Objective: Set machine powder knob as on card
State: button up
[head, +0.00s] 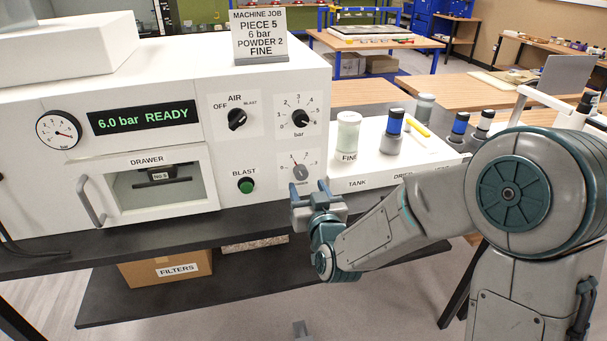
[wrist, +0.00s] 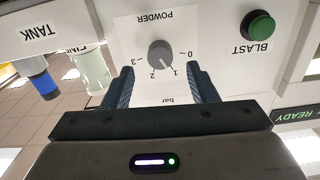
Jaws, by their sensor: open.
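The job card (head: 260,36) stands on top of the white machine (head: 250,75) and reads piece 5, 6 bar, powder 2, fine. The grey powder knob (head: 301,172) is low on the machine's front panel. In the wrist view the powder knob (wrist: 160,54) appears upside down, with a scale from 0 to 3. Its pointer seems to aim at about 1. My gripper (head: 309,189) is open and empty in front of the panel, just below the knob. In the wrist view the fingers of my gripper (wrist: 162,84) stand either side of the knob's line, apart from it.
The green blast button (head: 246,186) is left of the powder knob, and the bar knob (head: 300,118) is above it. The air knob (head: 237,119) is upper left. A jar labelled fine (head: 348,135) and blue-banded bottles stand on the white tank unit (head: 375,170) at right.

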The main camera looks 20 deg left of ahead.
aim_at(302, 176)
jog(key=shift+p+x, duration=0.55)
jog(key=shift+x, duration=1.9)
jog(key=c, duration=1)
